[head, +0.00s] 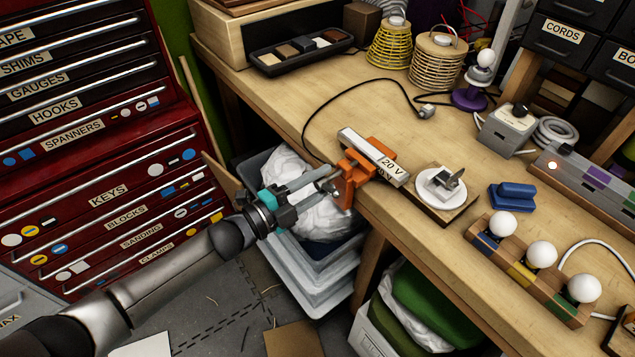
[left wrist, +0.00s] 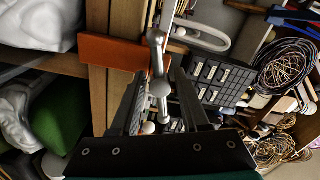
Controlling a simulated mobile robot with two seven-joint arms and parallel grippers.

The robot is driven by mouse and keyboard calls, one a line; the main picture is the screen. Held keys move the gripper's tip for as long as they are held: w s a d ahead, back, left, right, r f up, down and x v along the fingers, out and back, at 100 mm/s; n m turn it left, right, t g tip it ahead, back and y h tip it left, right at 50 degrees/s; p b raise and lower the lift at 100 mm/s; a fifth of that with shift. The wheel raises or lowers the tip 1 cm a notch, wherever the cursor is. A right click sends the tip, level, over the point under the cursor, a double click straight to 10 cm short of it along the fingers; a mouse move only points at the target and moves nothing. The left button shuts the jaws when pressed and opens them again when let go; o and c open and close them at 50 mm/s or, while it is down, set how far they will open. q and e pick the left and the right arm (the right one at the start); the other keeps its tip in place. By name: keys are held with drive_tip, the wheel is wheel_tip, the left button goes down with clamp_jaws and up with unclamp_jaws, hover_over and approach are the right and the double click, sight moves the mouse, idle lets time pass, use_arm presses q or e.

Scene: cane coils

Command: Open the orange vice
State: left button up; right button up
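The orange vice (head: 352,176) is fixed at the front edge of the workbench. A grey metal bar labelled 20 V (head: 375,158) lies at its jaws; I cannot tell how tightly it is held. My left gripper (head: 322,184) is at the front of the vice, by its screw handle. In the left wrist view the orange vice body (left wrist: 112,52) is ahead, and the silver handle (left wrist: 158,70) runs between my two dark fingers. The fingers stand apart, with narrow gaps seeming to show beside the handle. My right gripper is not in view.
On the workbench (head: 290,105), a white plate on a wooden base (head: 440,184), a blue block (head: 512,196) and a bulb rack (head: 525,270) are right of the vice. A grey bin with white sacks (head: 310,215) stands below. A red drawer cabinet (head: 110,200) is left.

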sight(317, 186)
use_arm(q)
drive_tip(key=shift+o, duration=0.9)
drive_tip(key=shift+p+v, duration=0.8)
drive_tip(key=shift+v, duration=2.45)
